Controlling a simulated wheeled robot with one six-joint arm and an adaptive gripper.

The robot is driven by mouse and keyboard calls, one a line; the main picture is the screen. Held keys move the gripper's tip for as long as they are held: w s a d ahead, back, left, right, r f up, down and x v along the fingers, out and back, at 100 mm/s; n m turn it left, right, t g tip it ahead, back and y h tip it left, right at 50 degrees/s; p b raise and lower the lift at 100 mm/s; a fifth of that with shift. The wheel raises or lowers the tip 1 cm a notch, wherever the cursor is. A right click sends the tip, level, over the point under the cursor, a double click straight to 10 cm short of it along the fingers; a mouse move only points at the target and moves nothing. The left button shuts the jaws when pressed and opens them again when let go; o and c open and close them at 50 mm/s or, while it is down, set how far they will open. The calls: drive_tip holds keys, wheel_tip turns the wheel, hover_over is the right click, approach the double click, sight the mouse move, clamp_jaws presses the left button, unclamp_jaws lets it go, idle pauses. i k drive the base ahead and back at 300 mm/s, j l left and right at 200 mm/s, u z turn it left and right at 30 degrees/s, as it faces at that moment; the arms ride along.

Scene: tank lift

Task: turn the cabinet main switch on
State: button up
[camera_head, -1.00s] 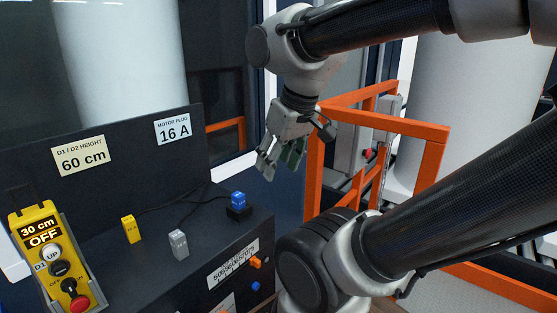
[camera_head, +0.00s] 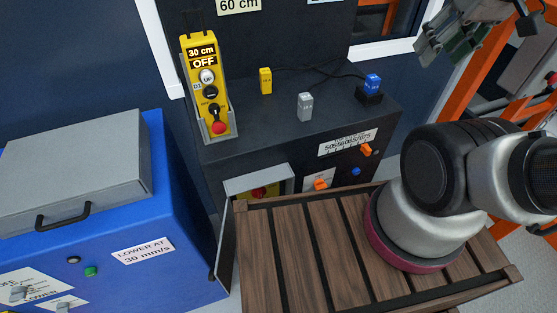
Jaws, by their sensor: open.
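The dark cabinet (camera_head: 225,152) stands in the middle of the view. A low recess in its front, under a grey frame (camera_head: 262,179), has its narrow door (camera_head: 224,245) swung open. Inside sits a red knob on yellow (camera_head: 259,192), which looks like the main switch; it is partly hidden and its position is too small to tell. Orange rotary knobs (camera_head: 320,185) (camera_head: 366,150) are on the same front further right. My gripper (camera_head: 448,53) is open and empty at the upper right, well away from the recess.
A yellow pendant (camera_head: 207,100) reading 30 cm OFF stands on the cabinet top, beside yellow, grey and blue plugs. A blue cabinet (camera_head: 172,205) with a grey lid stands at the left. A slatted wooden platform (camera_head: 295,255) lies below. Orange railing (camera_head: 455,110) stands at the right.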

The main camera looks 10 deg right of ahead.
sight(259, 193)
drive_tip(key=k+j, duration=0.25)
drive_tip(key=k, duration=0.25)
drive_tip(key=k+j+z, duration=0.1)
drive_tip(key=k+j, duration=0.5)
drive_tip(key=k+j+z, duration=0.15)
drive_tip(key=k+j, duration=0.35)
drive_tip(key=k, duration=0.3)
